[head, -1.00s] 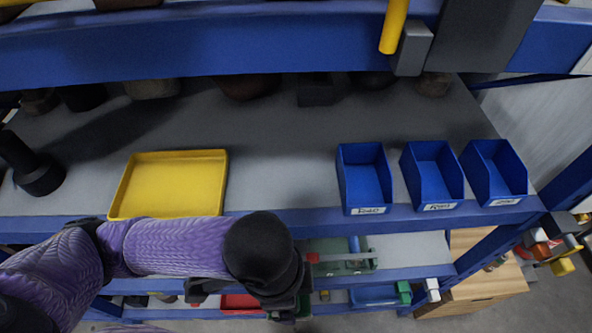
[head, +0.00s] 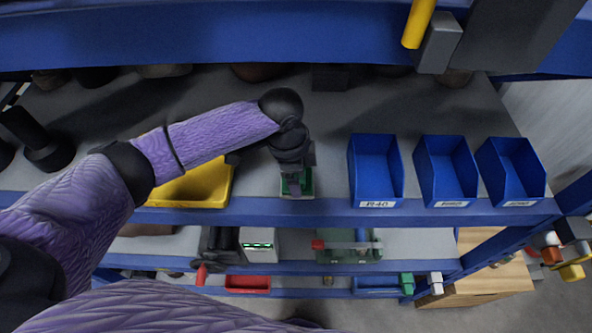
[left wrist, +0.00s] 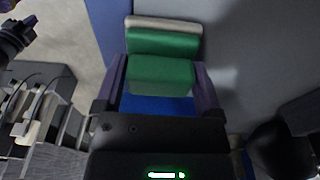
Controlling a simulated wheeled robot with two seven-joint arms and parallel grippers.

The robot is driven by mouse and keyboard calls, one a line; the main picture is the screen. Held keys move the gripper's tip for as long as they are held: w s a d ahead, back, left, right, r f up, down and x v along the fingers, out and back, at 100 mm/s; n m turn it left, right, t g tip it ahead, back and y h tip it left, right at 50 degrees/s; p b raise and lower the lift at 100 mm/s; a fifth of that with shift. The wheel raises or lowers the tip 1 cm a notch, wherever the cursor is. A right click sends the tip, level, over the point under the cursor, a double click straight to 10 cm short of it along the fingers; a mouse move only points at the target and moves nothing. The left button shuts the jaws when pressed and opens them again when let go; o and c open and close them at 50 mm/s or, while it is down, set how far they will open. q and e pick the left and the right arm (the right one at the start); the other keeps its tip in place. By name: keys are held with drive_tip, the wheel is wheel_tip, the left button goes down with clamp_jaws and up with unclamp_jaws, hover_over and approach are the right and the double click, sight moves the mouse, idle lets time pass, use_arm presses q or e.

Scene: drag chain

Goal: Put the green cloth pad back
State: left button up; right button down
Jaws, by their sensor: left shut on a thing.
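My left gripper (head: 296,188) is shut on the green cloth pad. In the head view only a small part of the pad (head: 290,183) shows below the wrist, at the grey shelf's front edge. In the left wrist view the pad (left wrist: 162,70) sits between the two fingers (left wrist: 162,85), a folded green block with a pale layer at its far end. I cannot tell whether it touches the shelf. My right gripper is not seen.
A yellow tray (head: 205,188) lies left of the gripper, partly behind my arm. Three blue bins (head: 376,170) stand to the right. The blue shelf beam (head: 330,212) runs along the front. A lower shelf holds a white device (head: 259,243). Grey shelf room lies behind the gripper.

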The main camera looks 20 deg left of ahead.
use_arm(q)
drive_tip(key=o, duration=0.8)
drive_tip(key=shift+f, duration=0.15)
drive_tip(key=r, duration=0.7)
drive_tip(key=shift+s+a+r, duration=0.15)
drive_tip(key=shift+a+r, duration=0.15)
drive_tip(key=shift+a, duration=0.1)
